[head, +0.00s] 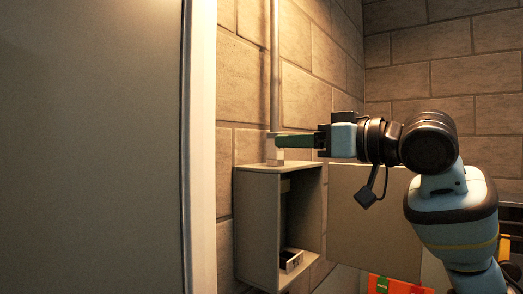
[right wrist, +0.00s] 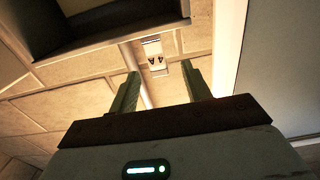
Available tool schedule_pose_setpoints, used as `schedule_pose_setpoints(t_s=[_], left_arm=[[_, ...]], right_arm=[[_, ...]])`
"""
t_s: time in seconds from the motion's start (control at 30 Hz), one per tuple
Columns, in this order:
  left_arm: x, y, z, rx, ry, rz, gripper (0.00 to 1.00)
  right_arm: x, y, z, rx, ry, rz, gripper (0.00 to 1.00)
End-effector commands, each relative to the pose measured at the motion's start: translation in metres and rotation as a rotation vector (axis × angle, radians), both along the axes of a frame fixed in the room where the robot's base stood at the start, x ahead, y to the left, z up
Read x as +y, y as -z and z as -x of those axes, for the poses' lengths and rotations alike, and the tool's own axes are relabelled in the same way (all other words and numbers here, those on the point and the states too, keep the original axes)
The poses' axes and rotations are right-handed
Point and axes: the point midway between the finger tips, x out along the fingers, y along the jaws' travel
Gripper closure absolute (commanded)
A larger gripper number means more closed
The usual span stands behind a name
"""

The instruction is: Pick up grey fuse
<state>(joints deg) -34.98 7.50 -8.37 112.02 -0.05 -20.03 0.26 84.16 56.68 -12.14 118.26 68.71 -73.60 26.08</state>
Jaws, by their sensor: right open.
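A small light grey block that looks like the grey fuse (head: 277,156) stands on top of the wall box (head: 258,225), by the foot of the pipe. In the right wrist view the fuse (right wrist: 153,47) shows dark marks on its near face and lies just beyond the fingertips, roughly between them. My right gripper (head: 282,140) comes in from the right over the top of the box, level with the upper part of the fuse. In the right wrist view it (right wrist: 160,70) is open with nothing between its green fingers. My left gripper is not in view.
The box's door (head: 370,205) hangs open to the right. A dark and white part (head: 291,261) lies inside the box at the bottom. A vertical pipe (head: 275,70) runs up the brick wall. A large grey panel (head: 90,150) fills the left. An orange item (head: 395,285) shows low right.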

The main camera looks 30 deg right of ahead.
Motion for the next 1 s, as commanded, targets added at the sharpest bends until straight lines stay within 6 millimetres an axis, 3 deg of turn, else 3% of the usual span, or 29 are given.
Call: schedule_pose_setpoints(t_s=[0.57,0.8,1.0], left_arm=[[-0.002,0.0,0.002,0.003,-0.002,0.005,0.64],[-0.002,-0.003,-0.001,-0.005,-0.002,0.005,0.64],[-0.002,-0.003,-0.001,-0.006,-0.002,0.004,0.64]], right_arm=[[0.011,-0.001,-0.029,0.0,0.0,0.0,0.52],[0.022,-0.004,-0.06,0.0,-0.002,-0.001,0.52],[0.027,-0.003,-0.073,0.0,-0.001,-0.001,0.52]])
